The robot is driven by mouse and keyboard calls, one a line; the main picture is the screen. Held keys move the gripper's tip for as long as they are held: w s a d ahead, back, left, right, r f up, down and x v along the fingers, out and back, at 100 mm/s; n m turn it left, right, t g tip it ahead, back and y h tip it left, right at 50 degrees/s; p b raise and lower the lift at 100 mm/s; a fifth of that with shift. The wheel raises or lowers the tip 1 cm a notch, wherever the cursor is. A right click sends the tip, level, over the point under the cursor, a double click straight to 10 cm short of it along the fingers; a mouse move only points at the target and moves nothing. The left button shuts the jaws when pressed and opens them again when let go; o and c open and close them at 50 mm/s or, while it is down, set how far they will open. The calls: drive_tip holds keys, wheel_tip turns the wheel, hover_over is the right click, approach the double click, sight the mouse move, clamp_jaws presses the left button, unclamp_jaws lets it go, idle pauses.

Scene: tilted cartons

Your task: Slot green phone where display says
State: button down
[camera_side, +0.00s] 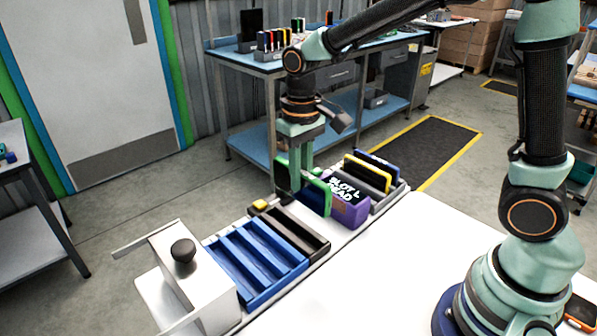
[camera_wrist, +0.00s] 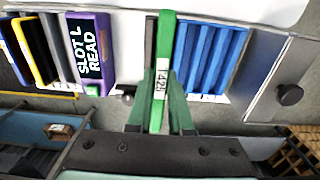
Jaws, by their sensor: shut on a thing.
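My gripper (camera_side: 300,168) is shut on the green phone (camera_wrist: 164,60), which hangs above the row of cartons. In the wrist view the phone stands edge-on between my fingers (camera_wrist: 160,112), with a white label on its edge. In the side view part of it shows below my fingers, beside the purple display (camera_side: 349,203). The display reads "SLOT L READ" and shows also in the wrist view (camera_wrist: 88,58). A blue slotted carton (camera_side: 262,292) sits left of the display, its slots looking empty. A dark carton (camera_side: 318,245) lies between them, partly hidden in the wrist view.
A grey rack (camera_side: 397,192) right of the display holds phones with yellow and blue edges (camera_side: 367,172). A white box with a black knob (camera_side: 200,292) stands beyond the blue carton. The white table (camera_side: 345,275) in front is clear.

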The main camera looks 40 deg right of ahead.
drive_tip(key=shift+w+a+f, duration=0.45)
drive_tip(key=shift+a+f, duration=1.5)
drive_tip(key=shift+a, duration=0.6)
drive_tip(key=shift+w+a+f, duration=0.45)
drive_tip(key=shift+a+f, duration=1.45)
drive_tip(key=shift+a, duration=0.7)
drive_tip(key=shift+w+a+f, duration=0.45)
drive_tip(key=shift+a+f, duration=1.5)
drive_tip(key=shift+a, duration=0.6)
drive_tip(key=shift+f, duration=0.35)
drive_tip(key=c, duration=0.8)
unclamp_jaws()
drive_tip(key=shift+o, duration=0.2)
wheel_tip(320, 180, up, 12)
drive_tip(key=shift+r, duration=0.1)
